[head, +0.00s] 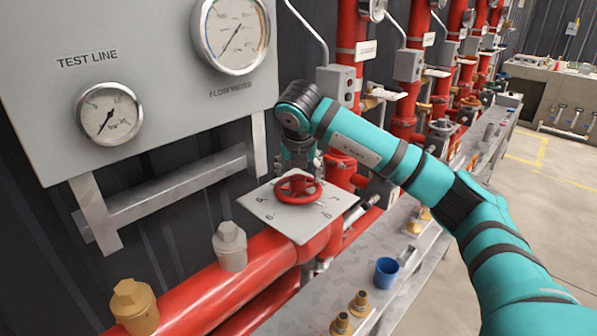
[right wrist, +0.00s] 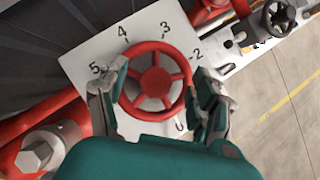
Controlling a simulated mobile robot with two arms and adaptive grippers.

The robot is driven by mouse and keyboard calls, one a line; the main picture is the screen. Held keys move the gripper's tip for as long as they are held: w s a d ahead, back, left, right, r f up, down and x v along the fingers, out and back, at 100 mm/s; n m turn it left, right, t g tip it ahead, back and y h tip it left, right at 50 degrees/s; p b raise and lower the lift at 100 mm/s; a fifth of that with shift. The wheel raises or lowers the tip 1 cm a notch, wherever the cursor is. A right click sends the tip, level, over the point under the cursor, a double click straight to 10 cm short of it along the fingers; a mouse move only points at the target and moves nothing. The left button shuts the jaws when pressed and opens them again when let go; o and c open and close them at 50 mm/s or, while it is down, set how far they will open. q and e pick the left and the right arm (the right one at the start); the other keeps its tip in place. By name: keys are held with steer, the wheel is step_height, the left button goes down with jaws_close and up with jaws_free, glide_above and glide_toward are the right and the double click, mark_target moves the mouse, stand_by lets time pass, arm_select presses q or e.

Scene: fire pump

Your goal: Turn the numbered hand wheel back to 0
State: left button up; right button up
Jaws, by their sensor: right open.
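The red hand wheel (head: 298,189) sits on a pale square plate (head: 286,218) with numbers around it, above a red pipe. In the right wrist view the wheel (right wrist: 155,82) shows from above with its spokes, and 5, 4, 3 and 2 are readable on the plate (right wrist: 88,58). A partly hidden mark shows at the wheel's lower right. No clear pointer shows on the wheel. My right gripper (right wrist: 160,95) is open, with one finger on each side of the wheel's rim; I cannot tell whether they touch it. In the head view its fingers are largely hidden. My left gripper is out of view.
A grey panel with a test line gauge (head: 109,114) and a flow meter gauge (head: 232,35) stands at left. Capped fittings (head: 230,247) sit on the red pipe. A blue cup (head: 386,272) and brass fittings stand on the bench. Red vertical pipes stand behind my arm.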

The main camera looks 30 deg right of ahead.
mark_target(298, 177)
step_height(298, 177, up, 6)
steer(key=p, duration=0.2)
steer(key=shift+f+p, duration=0.1)
steer(key=shift+p, duration=0.3)
steer(key=shift+f, duration=0.1)
